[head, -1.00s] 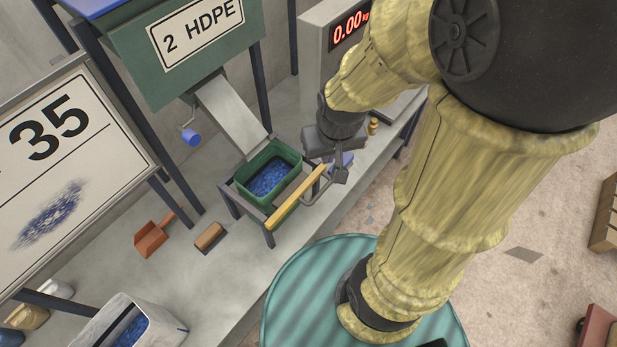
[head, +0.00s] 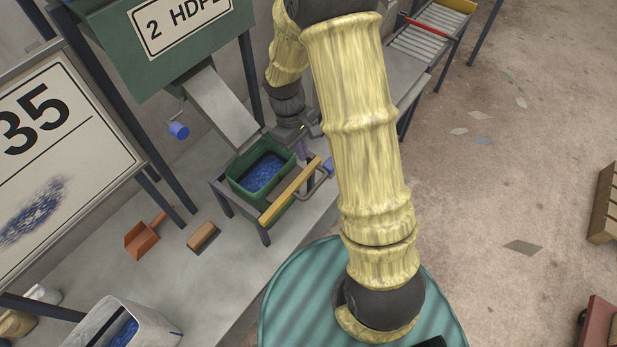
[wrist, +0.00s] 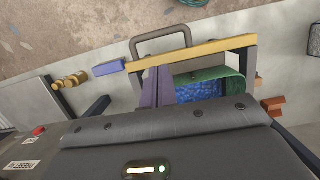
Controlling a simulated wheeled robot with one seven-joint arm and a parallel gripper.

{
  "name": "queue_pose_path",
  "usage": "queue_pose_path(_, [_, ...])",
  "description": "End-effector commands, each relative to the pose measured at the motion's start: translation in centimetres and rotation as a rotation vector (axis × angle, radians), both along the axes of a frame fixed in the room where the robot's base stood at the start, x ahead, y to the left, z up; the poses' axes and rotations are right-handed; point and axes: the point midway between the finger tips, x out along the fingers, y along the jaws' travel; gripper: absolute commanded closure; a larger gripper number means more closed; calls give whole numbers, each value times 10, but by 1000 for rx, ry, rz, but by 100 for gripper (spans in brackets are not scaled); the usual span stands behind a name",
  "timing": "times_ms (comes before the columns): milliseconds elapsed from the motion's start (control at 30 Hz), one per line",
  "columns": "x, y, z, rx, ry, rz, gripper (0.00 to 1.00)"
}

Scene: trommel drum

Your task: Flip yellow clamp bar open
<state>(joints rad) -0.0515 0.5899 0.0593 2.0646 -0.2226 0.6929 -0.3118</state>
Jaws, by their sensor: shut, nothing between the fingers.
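The yellow clamp bar (head: 290,191) lies across the near side of the stand, in front of the green bin (head: 236,187). It also spans the upper part of the wrist view (wrist: 205,47). A grey loop handle (head: 318,190) sticks out from the bar on the side away from the bin, and shows in the wrist view (wrist: 172,34). My gripper (head: 303,151) is shut and empty, at the bin's right side, behind the bar. In the wrist view its fingers (wrist: 157,75) point toward the bar; I cannot tell whether they touch it.
Blue pellets (head: 264,173) fill the bin under a metal chute (head: 218,108). A blue block (wrist: 109,68) and a brass-coloured piece (wrist: 70,80) lie beside the stand. A dustpan (head: 142,240) and brush (head: 202,236) lie left. The floor to the right is mostly clear.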

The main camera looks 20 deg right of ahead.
Motion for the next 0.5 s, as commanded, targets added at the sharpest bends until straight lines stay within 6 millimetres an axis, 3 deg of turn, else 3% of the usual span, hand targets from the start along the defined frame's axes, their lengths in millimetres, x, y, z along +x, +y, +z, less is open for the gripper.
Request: queue_pose_path(500, [0,0,-10,-3,13,14,100])
